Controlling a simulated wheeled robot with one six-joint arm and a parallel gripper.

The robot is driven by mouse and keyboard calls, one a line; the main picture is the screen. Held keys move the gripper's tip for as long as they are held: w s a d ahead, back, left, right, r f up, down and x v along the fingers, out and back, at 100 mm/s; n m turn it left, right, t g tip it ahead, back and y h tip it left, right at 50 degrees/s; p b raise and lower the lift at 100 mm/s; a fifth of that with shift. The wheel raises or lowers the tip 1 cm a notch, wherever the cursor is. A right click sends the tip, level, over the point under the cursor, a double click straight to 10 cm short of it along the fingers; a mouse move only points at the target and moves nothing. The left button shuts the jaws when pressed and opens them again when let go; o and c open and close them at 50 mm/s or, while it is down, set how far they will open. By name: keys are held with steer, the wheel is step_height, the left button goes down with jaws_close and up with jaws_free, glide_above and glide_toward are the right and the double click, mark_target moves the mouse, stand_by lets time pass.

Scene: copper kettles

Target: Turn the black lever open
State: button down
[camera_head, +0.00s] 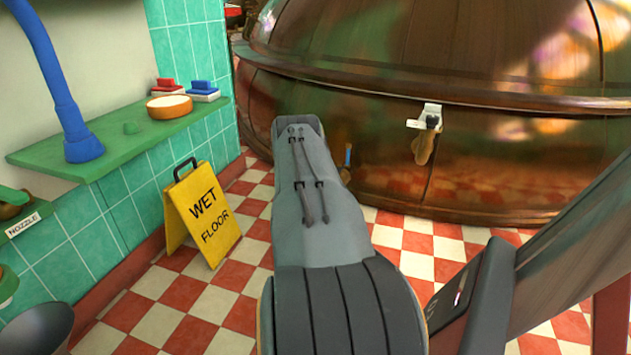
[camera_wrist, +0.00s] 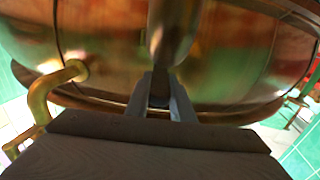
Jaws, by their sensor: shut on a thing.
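In the wrist view my gripper (camera_wrist: 161,98) has its two grey fingers close on either side of a small dark piece (camera_wrist: 160,88), which looks like the black lever. My gripper is shut on it. A rounded metal body (camera_wrist: 174,32) hangs just above the fingertips, in front of the copper kettle (camera_wrist: 235,60). In the head view the big copper kettle (camera_head: 390,150) fills the back. My grey arm hides the gripper and the held piece there. How far the lever is turned cannot be told.
A brass pipe (camera_wrist: 45,95) bends out left of the gripper in the wrist view. A white bracket (camera_head: 430,112) with a brass piece (camera_head: 424,147) is on the kettle's side. A yellow wet-floor sign (camera_head: 203,213) stands left of my arm, below a green shelf (camera_head: 120,140).

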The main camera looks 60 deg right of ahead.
steer(key=shift+w, duration=0.2)
steer(key=c, duration=1.5)
jaws_free()
steer(key=shift+s, duration=0.1)
steer(key=shift+s+a+p, duration=0.15)
steer(key=shift+a+p, duration=0.7)
steer(key=shift+a, duration=1.1)
steer(key=shift+s+a+p, duration=0.15)
steer(key=shift+a+p, duration=0.65)
steer(key=shift+a, duration=1.15)
steer(key=shift+r, duration=0.1)
